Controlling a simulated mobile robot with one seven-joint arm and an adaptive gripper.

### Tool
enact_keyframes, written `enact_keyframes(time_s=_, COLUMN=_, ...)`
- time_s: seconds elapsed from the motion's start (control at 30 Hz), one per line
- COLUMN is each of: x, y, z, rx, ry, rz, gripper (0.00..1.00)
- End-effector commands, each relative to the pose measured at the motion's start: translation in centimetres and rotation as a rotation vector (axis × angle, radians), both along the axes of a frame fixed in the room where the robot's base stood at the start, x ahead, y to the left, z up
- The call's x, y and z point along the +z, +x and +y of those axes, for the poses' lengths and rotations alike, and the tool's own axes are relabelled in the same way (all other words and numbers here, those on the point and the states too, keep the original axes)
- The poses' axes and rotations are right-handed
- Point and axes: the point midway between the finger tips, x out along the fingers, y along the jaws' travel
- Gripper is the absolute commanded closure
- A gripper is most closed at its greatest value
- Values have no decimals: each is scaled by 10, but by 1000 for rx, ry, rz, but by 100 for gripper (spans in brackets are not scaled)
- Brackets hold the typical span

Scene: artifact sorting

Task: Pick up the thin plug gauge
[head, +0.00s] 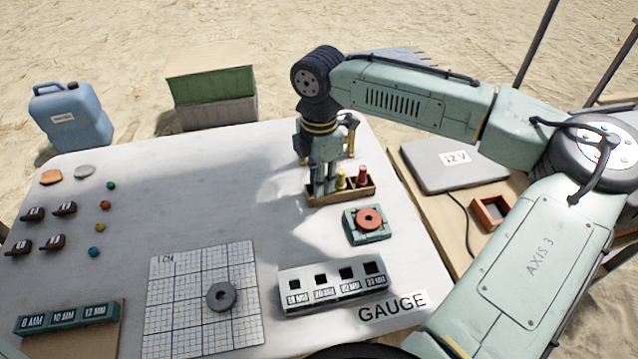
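A small wooden rack (345,196) stands near the back right of the white table. A yellow-topped plug gauge (341,180) and a red-topped plug gauge (362,176) stand upright in it. The red one looks a little thicker, but both are small in view. My gripper (322,188) points down over the rack's left end, just left of the yellow gauge. Its fingers hide that end, so I cannot tell whether a gauge is between them or whether they are open.
Right in front of the rack is a green block with an orange ring (369,219). A grey block with square holes (333,286) lies nearer, beside the GAUGE label (392,307). A gridded sheet (170,300) bears a grey ring (221,296). The table's middle is clear.

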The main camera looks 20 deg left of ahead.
Motion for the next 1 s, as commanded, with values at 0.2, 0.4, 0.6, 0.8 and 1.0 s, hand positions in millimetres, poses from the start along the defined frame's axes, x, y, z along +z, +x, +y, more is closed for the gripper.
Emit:
enact_keyframes(time_s=0.2, x=0, y=0, z=0, rx=0, ry=0, rz=0, gripper=94)
enact_keyframes(time_s=0.4, x=0, y=0, z=0, rx=0, ry=0, rz=0, gripper=100)
enact_keyframes(time_s=0.6, x=0, y=0, z=0, rx=0, ry=0, rz=0, gripper=100)
enact_keyframes(time_s=0.8, x=9, y=0, z=1, rx=0, ry=2, rz=0, gripper=100)
enact_keyframes(time_s=1.0, x=35, y=1, z=1, rx=-1, ry=4, rz=-2, gripper=100)
